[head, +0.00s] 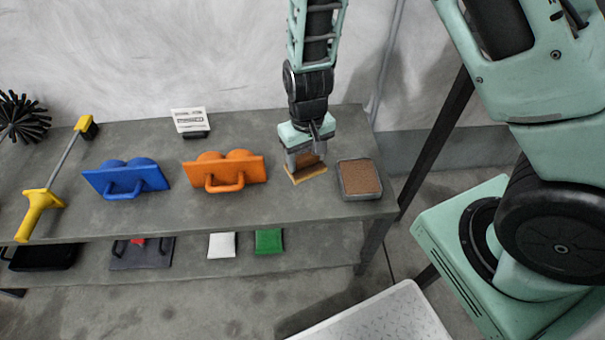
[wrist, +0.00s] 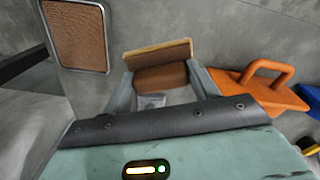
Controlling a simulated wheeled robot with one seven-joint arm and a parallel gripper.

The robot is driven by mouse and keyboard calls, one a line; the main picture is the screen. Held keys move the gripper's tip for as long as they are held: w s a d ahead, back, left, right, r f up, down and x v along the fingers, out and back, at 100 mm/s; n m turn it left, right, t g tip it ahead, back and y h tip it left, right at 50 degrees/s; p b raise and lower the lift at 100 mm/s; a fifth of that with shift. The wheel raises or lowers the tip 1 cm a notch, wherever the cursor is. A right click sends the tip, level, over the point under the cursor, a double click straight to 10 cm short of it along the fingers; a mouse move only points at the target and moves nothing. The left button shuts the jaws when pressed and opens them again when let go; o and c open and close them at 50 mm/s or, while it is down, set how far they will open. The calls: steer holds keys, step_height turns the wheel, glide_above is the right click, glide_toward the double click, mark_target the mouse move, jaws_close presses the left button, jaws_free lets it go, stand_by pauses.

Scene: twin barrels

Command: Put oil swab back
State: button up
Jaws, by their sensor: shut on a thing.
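The oil swab (head: 308,175) is a small block with a light wooden edge and a brown face. My gripper (head: 306,158) is shut on it at the right part of the shelf top. In the wrist view the swab (wrist: 157,56) sits between the two fingers of my gripper (wrist: 162,86). I cannot tell whether its lower edge touches the shelf. A grey-rimmed tray with a brown textured pad (head: 360,179) lies just right of the swab. It also shows at the upper left of the wrist view (wrist: 77,36).
An orange handled tool (head: 224,171) and a blue one (head: 126,180) stand left on the grey shelf (head: 260,211). The lower shelf holds white and green blocks (head: 269,241).

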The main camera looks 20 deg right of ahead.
mark_target(307, 157)
step_height(307, 157, down, 7)
steer(key=shift+f+b, duration=0.15)
steer(key=shift+b, duration=0.65)
steer(key=shift+c, duration=0.3)
steer(key=o, duration=0.9)
steer(key=shift+o, duration=0.2)
step_height(307, 157, up, 12)
steer(key=p, duration=0.3)
steer(key=shift+f, duration=0.1)
steer(key=s+a+r+n+y, duration=0.2)
steer(key=s+a+r+n, duration=0.1)
steer(key=s+a+r, duration=0.55)
steer(key=s+d+r+n+h, duration=0.1)
steer(key=s+d+r+n, duration=0.1)
steer(key=s+r, duration=0.6)
steer(key=s+n, duration=0.1)
steer(key=s, duration=0.2)
steer(key=shift+s+d+r+n, duration=0.15)
steer(key=shift+r+n, duration=0.15)
steer(key=shift+r, duration=0.1)
